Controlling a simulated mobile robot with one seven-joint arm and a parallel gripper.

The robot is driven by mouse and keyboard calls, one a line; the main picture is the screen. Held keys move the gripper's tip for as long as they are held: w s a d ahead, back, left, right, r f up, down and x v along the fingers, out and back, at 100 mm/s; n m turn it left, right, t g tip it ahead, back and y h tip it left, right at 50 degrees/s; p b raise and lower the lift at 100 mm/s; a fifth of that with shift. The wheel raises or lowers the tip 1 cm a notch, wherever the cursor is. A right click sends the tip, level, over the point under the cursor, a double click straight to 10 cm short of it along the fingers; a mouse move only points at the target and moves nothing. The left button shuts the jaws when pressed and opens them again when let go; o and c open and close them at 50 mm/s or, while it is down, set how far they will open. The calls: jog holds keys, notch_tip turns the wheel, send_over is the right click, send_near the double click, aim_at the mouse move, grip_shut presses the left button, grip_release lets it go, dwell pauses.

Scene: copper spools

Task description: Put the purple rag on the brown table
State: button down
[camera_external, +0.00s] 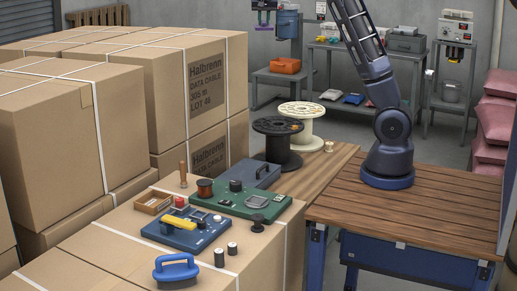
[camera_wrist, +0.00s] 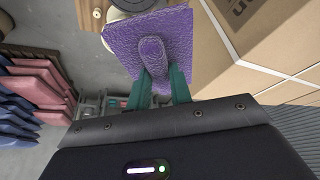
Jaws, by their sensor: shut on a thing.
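The purple rag (camera_wrist: 183,48) is in the wrist view, a flat textured cloth with a raised fold in its middle. My gripper (camera_wrist: 161,75) has its two teal fingers shut on that fold, and the rag spreads out beyond the fingertips. In the external view my arm rises out of the top of the picture, and I cannot make out the gripper or the rag there. The brown table (camera_external: 450,222) has a plank top on a blue frame, and my arm's base stands on it. A lighter wooden surface (camera_external: 335,165) adjoins it at the left.
A black spool (camera_external: 278,150) and a cream spool (camera_external: 301,118) stand on the lighter wood. Large cartons (camera_external: 165,85) fill the left. Tools and a green board (camera_external: 240,200) lie on a front carton. Pink sacks (camera_external: 495,120) are at right. The brown table's front is clear.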

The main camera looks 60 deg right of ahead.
jog(key=w+a+n+t+y, duration=0.1)
jog(key=w+a+n, duration=0.35)
jog(key=a, duration=0.95)
jog(key=w+a+n, duration=0.1)
jog(key=w+a, duration=0.6)
jog(key=a, duration=0.7)
jog(key=w+a+n+t+y, duration=0.15)
jog(key=w+a, duration=0.35)
jog(key=a, duration=0.8)
jog(key=a+n, duration=0.3)
jog(key=a, duration=1.5)
jog(key=n+g+y, duration=0.2)
jog(key=n+y, duration=0.3)
jog(key=n, duration=0.6)
send_over(108, 268)
jog(key=s+d, duration=0.1)
jog(key=d, duration=0.1)
jog(key=f, duration=0.2)
jog(key=shift+h, duration=0.25)
jog(key=f, duration=4.6)
jog(key=shift+s+a, duration=0.25)
jog(key=shift+a, duration=0.1)
